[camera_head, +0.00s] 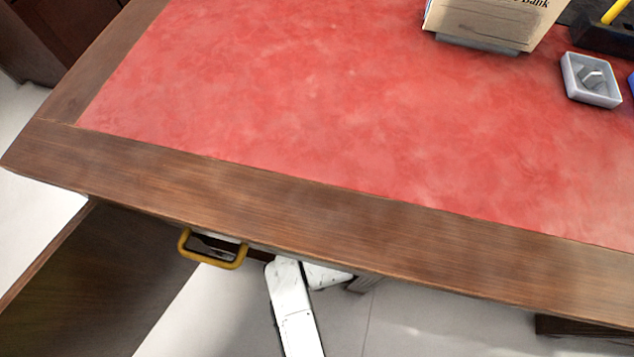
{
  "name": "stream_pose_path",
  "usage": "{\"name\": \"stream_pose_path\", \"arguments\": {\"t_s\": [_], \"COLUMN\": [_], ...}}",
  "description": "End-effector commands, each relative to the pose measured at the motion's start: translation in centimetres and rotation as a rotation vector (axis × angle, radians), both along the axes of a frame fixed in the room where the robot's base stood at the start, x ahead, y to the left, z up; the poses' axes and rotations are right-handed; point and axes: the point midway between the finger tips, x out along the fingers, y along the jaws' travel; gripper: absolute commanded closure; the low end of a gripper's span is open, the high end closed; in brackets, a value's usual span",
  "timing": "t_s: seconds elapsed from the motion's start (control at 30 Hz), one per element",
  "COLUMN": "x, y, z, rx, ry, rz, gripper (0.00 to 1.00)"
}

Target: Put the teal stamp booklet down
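No teal stamp booklet shows in the head view. My gripper does not show either. Only white links of my arm are in view, below the front edge of the desk (330,215). The desk has a red leather top with a brown wooden border, and the part of the leather in view is mostly bare.
A holder (480,42) with a tan bank envelope (490,18) stands at the back. Right of it are a small pale square tray (590,80) with a grey item and a black holder (605,38) with something yellow. A yellow handle (212,262) juts below the front edge.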

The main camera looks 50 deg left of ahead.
Motion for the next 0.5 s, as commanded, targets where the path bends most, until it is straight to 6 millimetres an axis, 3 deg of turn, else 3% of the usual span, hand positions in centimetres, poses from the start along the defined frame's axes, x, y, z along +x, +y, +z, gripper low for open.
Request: {"name": "stream_pose_path", "arguments": {"t_s": [0.5], "x": [0.24], "y": [0.31], "z": [-0.91], "rx": [0.0], "ry": [0.001], "rz": [-0.001], "gripper": [1.0]}}
